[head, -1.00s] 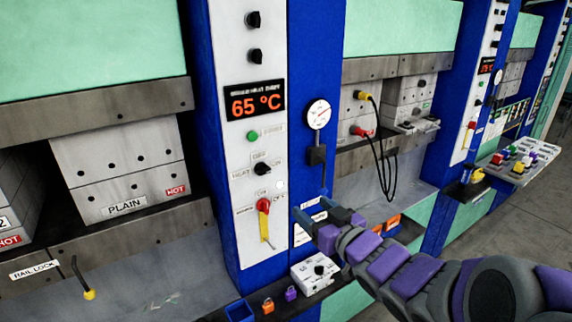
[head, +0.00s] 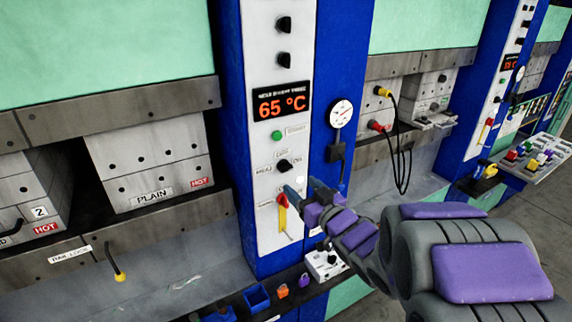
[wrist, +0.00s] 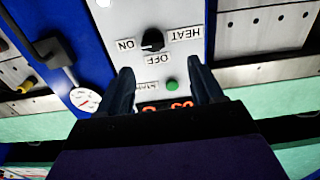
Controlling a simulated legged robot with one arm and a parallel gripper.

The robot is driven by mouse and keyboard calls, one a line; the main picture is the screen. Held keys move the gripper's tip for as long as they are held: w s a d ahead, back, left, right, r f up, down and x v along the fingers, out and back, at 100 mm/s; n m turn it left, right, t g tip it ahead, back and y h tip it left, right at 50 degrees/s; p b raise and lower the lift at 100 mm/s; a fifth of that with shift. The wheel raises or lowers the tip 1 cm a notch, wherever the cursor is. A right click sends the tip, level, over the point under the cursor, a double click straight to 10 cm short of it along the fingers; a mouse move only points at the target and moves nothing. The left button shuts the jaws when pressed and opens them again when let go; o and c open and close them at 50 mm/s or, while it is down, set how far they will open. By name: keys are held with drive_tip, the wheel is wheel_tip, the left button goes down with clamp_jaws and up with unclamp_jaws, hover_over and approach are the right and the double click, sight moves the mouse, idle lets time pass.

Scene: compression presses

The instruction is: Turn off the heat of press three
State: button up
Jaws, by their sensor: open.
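The press panel (head: 258,145) has a display (head: 282,102) reading 65 °C; its small header is blurred. A black heat knob (head: 284,166) sits below the green button (head: 277,135). The wrist view shows the heat knob (wrist: 152,40) upside down, with HEAT, ON and OFF labels around it; I cannot tell which label it points to. My gripper (head: 303,187) is just below and right of the knob in the head view. In the wrist view my gripper (wrist: 160,64) is open and empty, its fingers spread in front of the panel, apart from the knob.
A red and yellow switch handle (head: 282,210) is below the knob, close to my fingers. A gauge (head: 341,113) and a black box hang on the blue column at right. Platens marked HOT (head: 200,182) lie left. Orange and purple padlocks and a control box (head: 324,264) sit below.

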sight(288, 169)
drive_tip(key=w, duration=0.2)
drive_tip(key=w+a, duration=0.1)
drive_tip(key=w, duration=0.1)
drive_tip(key=w+a+b, duration=0.1)
drive_tip(key=w, duration=0.2)
drive_tip(key=shift+a, duration=0.2)
drive_tip(key=shift+w+a, duration=0.3)
drive_tip(key=shift+w+a+f, duration=0.15)
drive_tip(key=shift+w+a, duration=0.05)
drive_tip(key=shift+a, duration=0.85)
drive_tip(key=shift+d, duration=0.7)
drive_tip(key=c, duration=0.3)
drive_tip(key=shift+d, duration=0.1)
drive_tip(key=shift+c, duration=0.8)
drive_tip(key=shift+s+a, duration=0.1)
drive_tip(key=shift+a, duration=0.1)
drive_tip(key=c, duration=0.6)
